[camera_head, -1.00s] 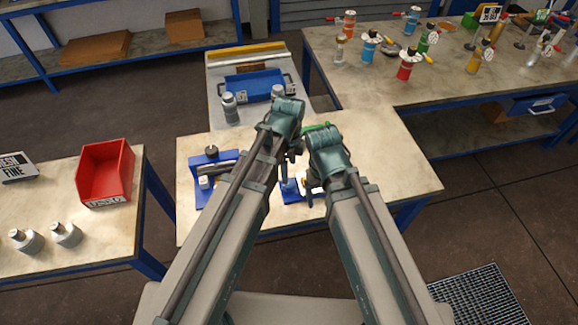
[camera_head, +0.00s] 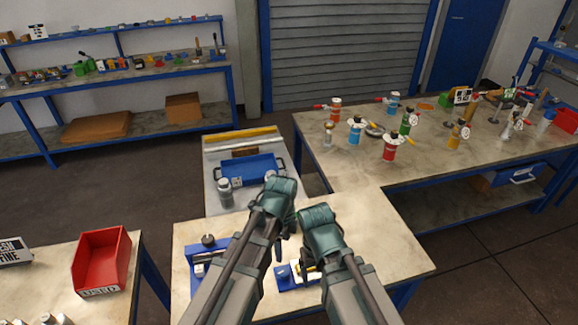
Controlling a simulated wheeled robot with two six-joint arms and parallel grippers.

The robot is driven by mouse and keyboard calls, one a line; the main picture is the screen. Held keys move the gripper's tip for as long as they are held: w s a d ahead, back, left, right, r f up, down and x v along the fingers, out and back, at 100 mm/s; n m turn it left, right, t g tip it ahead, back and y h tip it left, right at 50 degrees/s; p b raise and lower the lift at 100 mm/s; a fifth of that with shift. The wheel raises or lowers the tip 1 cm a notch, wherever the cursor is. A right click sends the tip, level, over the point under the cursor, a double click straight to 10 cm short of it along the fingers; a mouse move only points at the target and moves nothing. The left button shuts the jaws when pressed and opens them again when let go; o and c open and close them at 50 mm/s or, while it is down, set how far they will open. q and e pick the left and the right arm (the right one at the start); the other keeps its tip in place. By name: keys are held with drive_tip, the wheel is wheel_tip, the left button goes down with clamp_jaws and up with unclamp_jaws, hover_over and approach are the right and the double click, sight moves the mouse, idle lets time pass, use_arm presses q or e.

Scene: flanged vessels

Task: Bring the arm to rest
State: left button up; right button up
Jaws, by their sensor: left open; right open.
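My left arm reaches in over the middle table, and its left gripper (camera_head: 278,243) hangs below the teal wrist, mostly hidden by it. My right gripper (camera_head: 303,252) is just to the right and lower, also largely covered by its wrist and forearm. Both are open, with nothing seen in them. They are above the table, close beside each other. A blue fixture with a white part (camera_head: 296,274) lies below the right gripper, partly covered by the arm.
The middle table (camera_head: 375,235) is bare on its right side. A blue tray (camera_head: 250,170) and a grey vessel (camera_head: 225,192) stand behind my arms. A red bin (camera_head: 101,262) is on the left table. Several coloured flanged vessels, one red (camera_head: 390,148), stand on the back right table.

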sight(283, 271)
use_arm(q)
wheel_tip(283, 271, down, 13)
drive_tip(key=b, duration=1.3)
drive_tip(key=shift+f, duration=0.2)
drive_tip(key=shift+r, duration=0.1)
wheel_tip(283, 271, up, 14)
drive_tip(key=p, duration=1.4)
wheel_tip(283, 271, down, 15)
drive_tip(key=b, duration=1.4)
drive_tip(key=shift+r+b, duration=0.15)
drive_tip(key=shift+b, duration=0.2)
drive_tip(key=n, duration=0.3)
drive_tip(key=shift+r, duration=0.15)
drive_tip(key=n, duration=0.4)
drive_tip(key=shift+n, duration=0.3)
